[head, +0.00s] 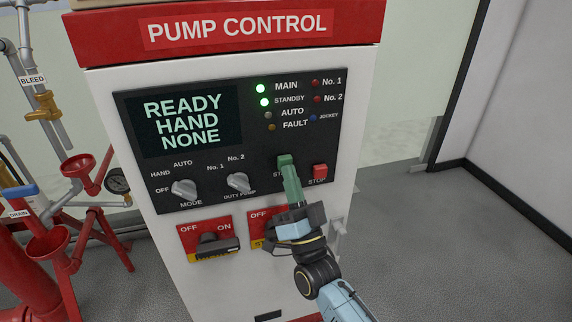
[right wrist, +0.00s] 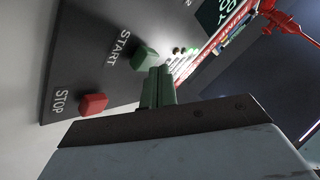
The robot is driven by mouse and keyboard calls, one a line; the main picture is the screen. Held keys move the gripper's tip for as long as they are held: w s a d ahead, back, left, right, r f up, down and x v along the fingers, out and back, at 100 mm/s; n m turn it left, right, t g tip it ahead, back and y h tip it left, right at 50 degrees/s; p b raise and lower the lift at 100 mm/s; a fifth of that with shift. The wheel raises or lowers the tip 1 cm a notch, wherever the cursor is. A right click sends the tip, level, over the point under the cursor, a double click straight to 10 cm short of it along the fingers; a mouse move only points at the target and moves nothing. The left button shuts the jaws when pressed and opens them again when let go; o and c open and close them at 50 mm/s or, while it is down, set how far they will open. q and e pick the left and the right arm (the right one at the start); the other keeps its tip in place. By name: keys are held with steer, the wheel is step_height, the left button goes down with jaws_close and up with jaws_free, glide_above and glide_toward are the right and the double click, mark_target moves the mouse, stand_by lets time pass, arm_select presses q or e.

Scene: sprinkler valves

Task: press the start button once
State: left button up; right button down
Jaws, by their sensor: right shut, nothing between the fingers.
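The pump control panel (head: 250,188) is a dark face on a white cabinet with a red top. The green start button (head: 285,160) sits at its lower right, and it also shows in the right wrist view (right wrist: 145,57) beside the label START. My right gripper (head: 291,184) has green fingers, shut and empty. Its fingertips (right wrist: 160,72) are right at the button; I cannot tell whether they touch it. The gripper hides most of the START label in the head view. The display (head: 190,122) reads READY, HAND, NONE. My left gripper is out of view.
The red stop button (head: 320,171) is just right of the start button. Mode (head: 184,188) and duty pump (head: 238,182) knobs are to the left. MAIN and STANDBY lights glow green. Red pipes (head: 45,250) stand left; floor at right is clear.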

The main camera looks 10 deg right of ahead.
steer(key=shift+w+b, duration=0.45)
steer(key=shift+w, duration=0.4)
stand_by(0.6)
steer(key=shift+s, duration=0.2)
steer(key=shift+s+p, duration=0.75)
steer(key=shift+s, duration=0.35)
steer(key=s+p, duration=0.2)
steer(key=s, duration=0.3)
steer(key=shift+d+p, duration=0.1)
steer(key=shift+p, duration=0.2)
stand_by(0.4)
